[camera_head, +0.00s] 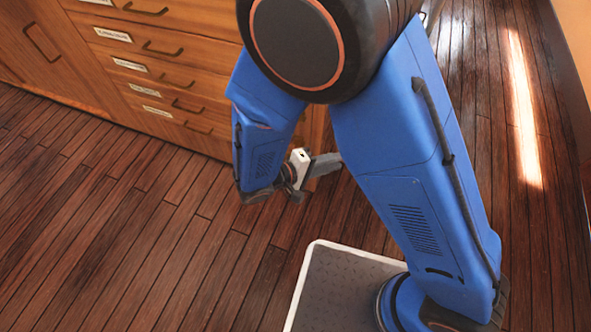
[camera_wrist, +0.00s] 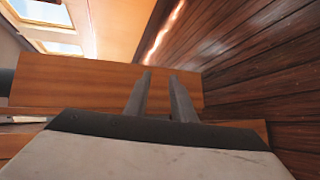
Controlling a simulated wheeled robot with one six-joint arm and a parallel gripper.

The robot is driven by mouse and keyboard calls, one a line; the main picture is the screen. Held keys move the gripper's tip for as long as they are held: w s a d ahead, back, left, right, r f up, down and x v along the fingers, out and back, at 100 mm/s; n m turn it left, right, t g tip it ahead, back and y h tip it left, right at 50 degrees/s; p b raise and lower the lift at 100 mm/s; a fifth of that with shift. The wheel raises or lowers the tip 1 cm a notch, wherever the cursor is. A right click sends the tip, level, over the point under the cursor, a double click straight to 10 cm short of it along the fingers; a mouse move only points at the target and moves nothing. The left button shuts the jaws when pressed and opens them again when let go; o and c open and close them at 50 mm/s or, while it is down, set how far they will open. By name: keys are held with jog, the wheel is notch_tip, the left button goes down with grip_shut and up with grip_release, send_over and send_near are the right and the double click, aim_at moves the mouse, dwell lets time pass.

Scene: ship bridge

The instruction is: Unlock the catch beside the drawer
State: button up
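The wooden cabinet (camera_head: 190,18) stands at the upper left of the head view. It has a stack of drawers (camera_head: 150,72) with dark handles and white labels, all apparently closed. I cannot make out a catch in either view; my arm hides part of the cabinet's right side. My gripper (camera_head: 328,163) shows small, partly behind my arm, low beside the cabinet's right end. In the wrist view my gripper (camera_wrist: 161,79) has its two fingers apart with nothing between them. A plain wooden panel (camera_wrist: 80,82) lies beyond the fingertips; whether they touch it is unclear.
Dark plank floor (camera_head: 130,230) is clear in front of the cabinet and also to the right of my arm. A wooden door panel (camera_head: 40,45) with a handle is at the far left. A curved orange-brown edge (camera_head: 572,60) bounds the right side.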

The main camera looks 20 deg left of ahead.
jog(key=s+a+f+n+t+y, duration=0.7)
jog(key=s+a+f+t+y, duration=0.15)
jog(key=s+a+f, duration=0.65)
jog(key=w+d+f, duration=0.1)
jog(key=w+d, duration=0.1)
jog(key=w, duration=1.6)
jog(key=shift+w+d+n, duration=0.2)
jog(key=shift+n, duration=0.1)
jog(key=shift+f+y, duration=0.1)
jog(key=shift+y, duration=0.15)
grip_shut()
